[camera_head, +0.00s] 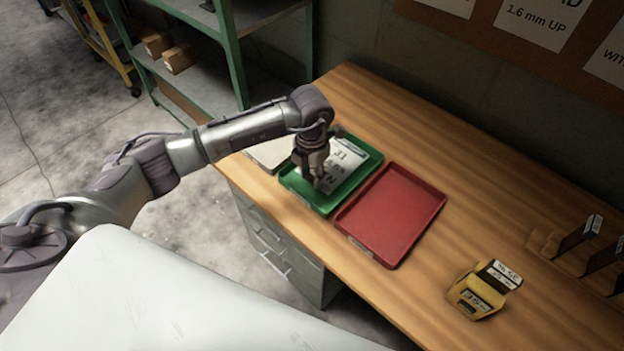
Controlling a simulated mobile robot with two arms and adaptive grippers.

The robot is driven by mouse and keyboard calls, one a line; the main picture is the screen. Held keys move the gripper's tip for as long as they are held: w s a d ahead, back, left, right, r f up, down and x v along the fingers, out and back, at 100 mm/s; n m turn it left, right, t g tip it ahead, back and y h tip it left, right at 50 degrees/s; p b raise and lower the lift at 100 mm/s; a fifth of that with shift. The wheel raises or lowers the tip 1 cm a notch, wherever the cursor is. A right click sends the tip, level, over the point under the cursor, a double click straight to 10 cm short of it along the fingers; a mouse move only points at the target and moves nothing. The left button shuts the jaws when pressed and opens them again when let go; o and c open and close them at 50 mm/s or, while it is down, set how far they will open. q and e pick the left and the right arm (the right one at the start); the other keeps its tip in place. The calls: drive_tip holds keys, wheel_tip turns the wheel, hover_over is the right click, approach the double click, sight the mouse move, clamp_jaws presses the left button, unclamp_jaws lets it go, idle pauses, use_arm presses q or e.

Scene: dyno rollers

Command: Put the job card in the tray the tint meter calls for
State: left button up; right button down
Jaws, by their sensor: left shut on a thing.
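The job card (349,157) is a white card with dark print, in or just over the green tray (328,208) on the wooden desk. My left gripper (322,184) is over the green tray, shut on the card's near part and hiding some of its print. I cannot tell whether the card rests on the tray floor. The red tray (390,214) lies empty to the right of the green one. A yellow tint meter (477,291) stands near the desk's front right. Its display is too small to read. My right gripper is not in view.
A pale flat object (268,154) lies left of the green tray, partly hidden by my arm. Dark upright pieces in a wooden rack (573,240) stand at the right edge. A green shelf (232,55) with small boxes stands beyond the desk. The desk's middle back is clear.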

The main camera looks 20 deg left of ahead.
use_arm(q)
wheel_tip(320, 180, down, 3)
drive_tip(key=shift+r, duration=0.2)
drive_tip(key=shift+f, duration=0.3)
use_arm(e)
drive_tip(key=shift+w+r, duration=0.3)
use_arm(q)
drive_tip(key=shift+f, duration=0.1)
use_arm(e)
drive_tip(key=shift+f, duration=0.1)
use_arm(q)
drive_tip(key=o, duration=0.5)
drive_tip(key=shift+f, duration=0.1)
drive_tip(key=o, duration=0.5)
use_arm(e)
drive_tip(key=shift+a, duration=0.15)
